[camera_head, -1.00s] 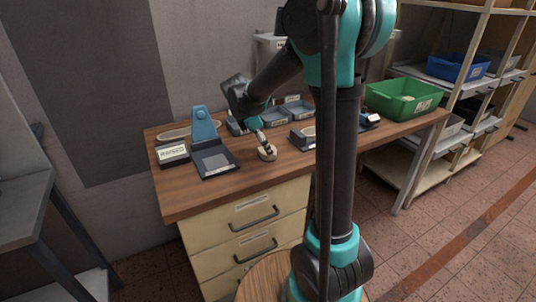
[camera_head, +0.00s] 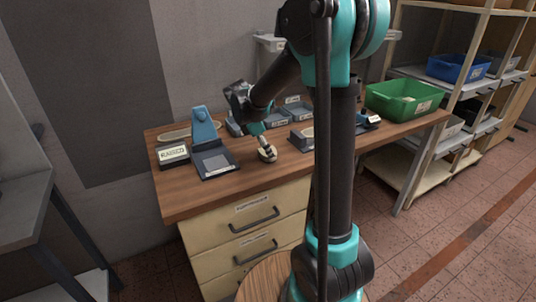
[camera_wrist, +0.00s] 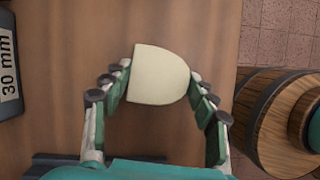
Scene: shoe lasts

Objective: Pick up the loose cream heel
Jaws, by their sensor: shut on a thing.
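The cream heel (camera_wrist: 160,74) is a D-shaped block in the wrist view, between the fingers of my gripper (camera_wrist: 158,88). The fingers press on its left and right sides, and my gripper is shut on it. In the head view the heel (camera_head: 268,154) shows small at the tip of my gripper (camera_head: 266,147), over the front part of the wooden bench. I cannot tell whether it still touches the bench top.
The wooden bench (camera_head: 240,184) carries a blue stand (camera_head: 204,126), a dark tray with a grey pad (camera_head: 214,162) and a small display box (camera_head: 173,155) to the left. A green crate (camera_head: 402,99) is at the right.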

